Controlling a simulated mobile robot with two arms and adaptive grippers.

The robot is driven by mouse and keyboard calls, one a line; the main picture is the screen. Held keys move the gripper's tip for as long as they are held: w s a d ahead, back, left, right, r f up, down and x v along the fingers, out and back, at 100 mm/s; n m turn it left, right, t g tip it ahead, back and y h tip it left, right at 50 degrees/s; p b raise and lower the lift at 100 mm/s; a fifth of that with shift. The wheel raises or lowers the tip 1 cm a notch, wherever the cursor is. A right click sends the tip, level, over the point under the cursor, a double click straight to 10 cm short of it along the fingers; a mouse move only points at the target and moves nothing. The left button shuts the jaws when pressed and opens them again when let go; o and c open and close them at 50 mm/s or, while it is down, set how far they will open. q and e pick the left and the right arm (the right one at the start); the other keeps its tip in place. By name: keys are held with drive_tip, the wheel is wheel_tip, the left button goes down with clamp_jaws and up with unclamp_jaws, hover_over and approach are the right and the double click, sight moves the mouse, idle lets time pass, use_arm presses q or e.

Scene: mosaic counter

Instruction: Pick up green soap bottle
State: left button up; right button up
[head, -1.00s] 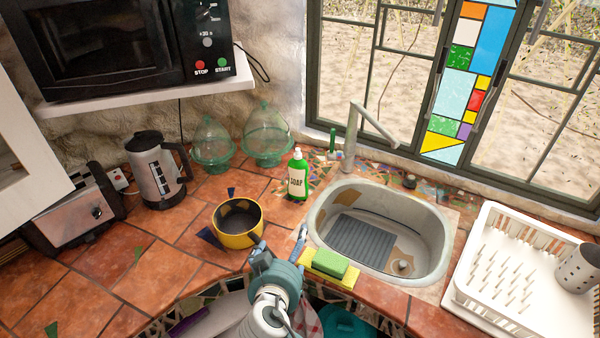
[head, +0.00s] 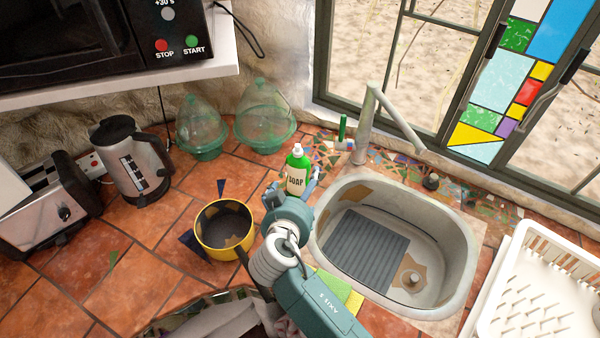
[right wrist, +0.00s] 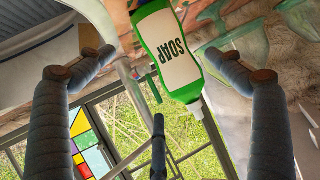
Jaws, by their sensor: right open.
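The green soap bottle (head: 297,174) with a white cap and a white SOAP label stands upright on the tiled counter, left of the sink. My right gripper (head: 293,188) is open, with its fingers on either side of the bottle's lower part. The gripper hides the bottle's base. In the right wrist view the bottle (right wrist: 168,48) appears upside down between the two spread dark fingers (right wrist: 158,74), with space visible on both sides. I cannot tell how deep it sits between them. My left gripper is not in view.
The sink (head: 450,250) and tap (head: 370,120) are to the right. Two glass domes (head: 265,112) stand behind the bottle. A sponge (head: 338,290) is partly hidden by my arm. A white dish rack (head: 530,290) is at far right.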

sight(301, 179)
drive_tip(key=b+x, duration=0.1)
drive_tip(key=x, duration=0.2)
drive_tip(key=shift+s, duration=0.1)
drive_tip(key=shift+w+f, duration=0.25)
drive_tip(key=shift+w, duration=0.05)
drive_tip(key=b+x, duration=0.1)
drive_tip(key=x, duration=0.2)
drive_tip(key=b+x, duration=0.1)
drive_tip(key=shift+w+a+f+b, duration=0.2)
drive_tip(key=shift+w+a+b, duration=0.05)
drive_tip(key=shift+b, duration=0.1)
drive_tip(key=shift+w, duration=0.3)
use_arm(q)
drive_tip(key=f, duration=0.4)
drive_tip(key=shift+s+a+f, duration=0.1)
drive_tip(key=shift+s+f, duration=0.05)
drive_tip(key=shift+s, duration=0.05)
use_arm(e)
drive_tip(key=shift+c, duration=0.5)
drive_tip(key=shift+s, duration=0.1)
drive_tip(key=c, duration=1.2)
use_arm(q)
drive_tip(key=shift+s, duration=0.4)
use_arm(e)
drive_tip(key=shift+r, duration=0.15)
